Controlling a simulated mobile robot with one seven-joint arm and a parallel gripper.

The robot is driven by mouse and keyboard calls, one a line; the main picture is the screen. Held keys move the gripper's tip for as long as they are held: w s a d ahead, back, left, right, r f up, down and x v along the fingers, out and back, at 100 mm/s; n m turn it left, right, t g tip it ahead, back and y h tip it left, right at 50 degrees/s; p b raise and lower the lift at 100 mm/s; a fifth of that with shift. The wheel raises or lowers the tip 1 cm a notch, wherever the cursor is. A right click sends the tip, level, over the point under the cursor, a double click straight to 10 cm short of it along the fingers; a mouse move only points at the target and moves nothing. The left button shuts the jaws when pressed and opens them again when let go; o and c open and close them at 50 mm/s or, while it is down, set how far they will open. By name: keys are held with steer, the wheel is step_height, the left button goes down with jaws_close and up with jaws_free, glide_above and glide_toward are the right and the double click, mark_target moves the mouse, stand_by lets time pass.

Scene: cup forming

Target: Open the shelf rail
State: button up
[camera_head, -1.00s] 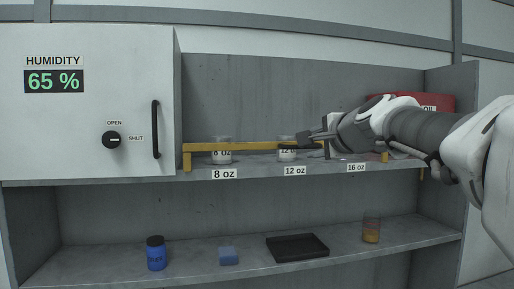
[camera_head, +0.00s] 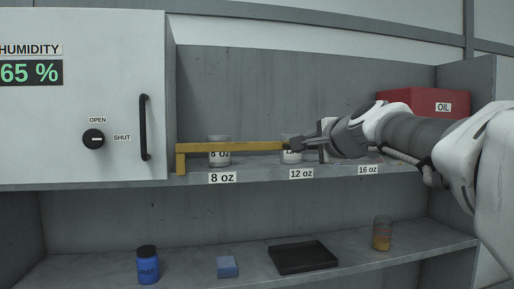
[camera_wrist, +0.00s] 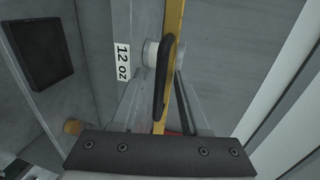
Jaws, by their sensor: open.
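The shelf rail is a yellow bar (camera_head: 232,147) running across the front of the upper shelf, in front of the cups. In the wrist view the yellow rail (camera_wrist: 174,25) runs up the picture, with a dark curved piece (camera_wrist: 162,75) alongside it. My gripper (camera_head: 291,145) is at the rail near the 12 oz label, its fingers open; I cannot tell whether it touches the rail. An 8 oz cup (camera_head: 219,158) stands behind the rail. A 12 oz cup (camera_head: 291,157) is partly hidden by my gripper. My arm hides the rail's right part.
A white humidity cabinet (camera_head: 60,150) with a black handle stands at the left. A red oil box (camera_head: 410,98) is at the upper right.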

jaws_close()
stand_by(1.4)
